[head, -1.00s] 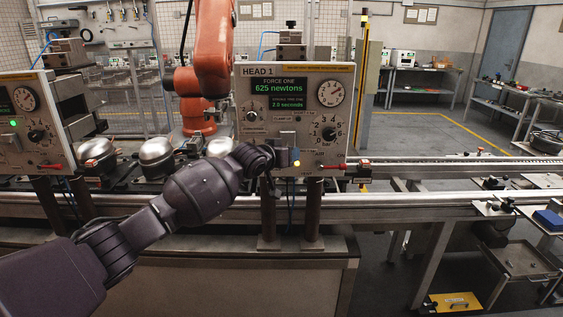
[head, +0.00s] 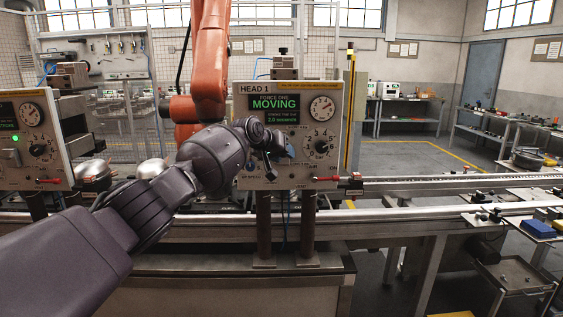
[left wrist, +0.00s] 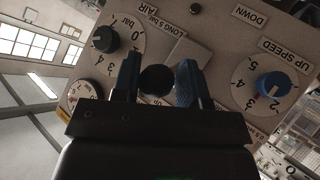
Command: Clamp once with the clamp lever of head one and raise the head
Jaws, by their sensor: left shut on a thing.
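The head one panel (head: 262,180) stands in the middle of the head view; its green display (head: 274,103) reads "FORCE ONE MOVING". My left gripper (head: 284,150) is at the panel's front, below the display and left of the lower dial. In the left wrist view my left gripper (left wrist: 158,82) has its two blue fingers on either side of a round black knob (left wrist: 157,79), which looks like the clamp lever's knob, and is shut on it. The lever's shaft is hidden. A grey plate shows behind the knob. My right gripper is not in view.
A black-knobbed air dial (left wrist: 105,39) and a blue-knobbed up speed dial (left wrist: 273,86) flank my fingers. A red-handled lever (head: 325,179) juts at the panel's lower right. Silver domes (head: 93,170) stand left, partly behind my arm. A rail (head: 430,185) runs right.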

